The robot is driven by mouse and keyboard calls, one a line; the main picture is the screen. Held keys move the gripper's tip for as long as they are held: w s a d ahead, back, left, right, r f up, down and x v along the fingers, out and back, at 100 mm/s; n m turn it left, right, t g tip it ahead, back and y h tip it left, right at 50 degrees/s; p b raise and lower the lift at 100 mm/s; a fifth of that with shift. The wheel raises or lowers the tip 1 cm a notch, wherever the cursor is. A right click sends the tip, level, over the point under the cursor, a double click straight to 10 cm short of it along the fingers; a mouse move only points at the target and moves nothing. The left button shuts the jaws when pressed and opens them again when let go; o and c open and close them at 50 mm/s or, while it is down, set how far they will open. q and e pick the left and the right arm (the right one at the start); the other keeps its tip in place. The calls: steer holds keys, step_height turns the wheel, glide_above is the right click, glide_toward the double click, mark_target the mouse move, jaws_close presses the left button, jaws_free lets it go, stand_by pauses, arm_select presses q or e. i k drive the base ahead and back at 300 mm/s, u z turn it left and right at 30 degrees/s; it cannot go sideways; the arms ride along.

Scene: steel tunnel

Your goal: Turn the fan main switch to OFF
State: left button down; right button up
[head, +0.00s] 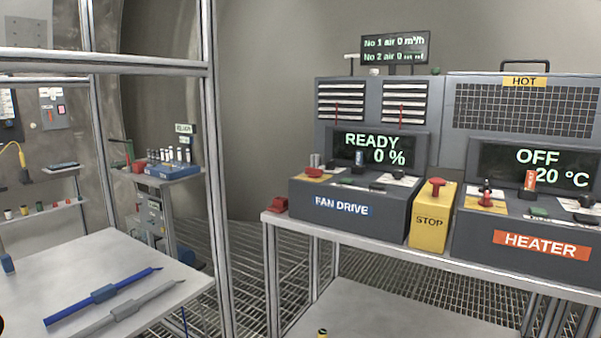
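The grey FAN DRIVE box (342,208) stands on a steel-framed bench right of centre. Its display (374,149) reads READY 0 %. At the left of its sloped top is a yellow plate with a small red handle (314,171), which looks like the main switch. A grey upright cylinder stands just behind it. The handle's angle and any ON or OFF marks are too small to read. Neither of my grippers can be made out in this view.
A yellow STOP box (431,214) with a red top stands between the fan drive and the HEATER box (533,238), whose display reads OFF 20 °C. A red object (276,205) sits at the bench's left end. A frame post (216,170) rises left of it.

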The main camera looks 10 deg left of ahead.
mark_target(312, 172)
steer(key=u, duration=0.6)
steer(key=i, duration=0.55)
steer(key=u, duration=0.55)
